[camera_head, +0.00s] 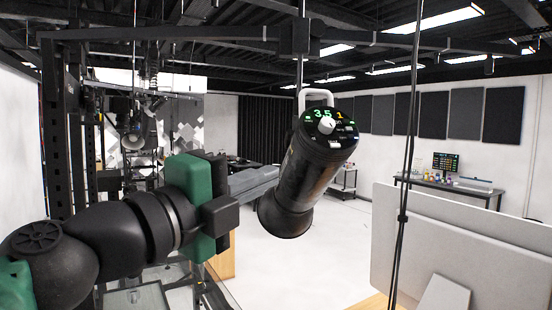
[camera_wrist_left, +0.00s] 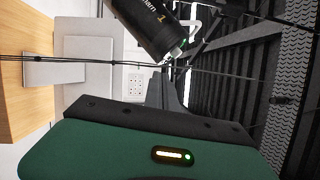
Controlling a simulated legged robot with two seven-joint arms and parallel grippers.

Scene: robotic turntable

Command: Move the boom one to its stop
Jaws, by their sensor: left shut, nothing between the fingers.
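A dark boom (camera_head: 180,33) runs level overhead from the upright frame at the left. The lamp also shows at the top of the left wrist view (camera_wrist_left: 150,25). My left gripper (camera_head: 274,175), with a green body, is shut and empty. Its grey fingers reach to the lamp's left side, and they show in the left wrist view (camera_wrist_left: 166,85) just below the lamp. I cannot tell whether they touch it. My right gripper is not in view.
A dark cable (camera_head: 405,170) hangs right of the lamp. Pale panels (camera_head: 455,240) stand at the lower right. A desk (camera_head: 450,187) with a screen is by the far wall. The white floor (camera_head: 330,255) beyond the lamp is mostly clear.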

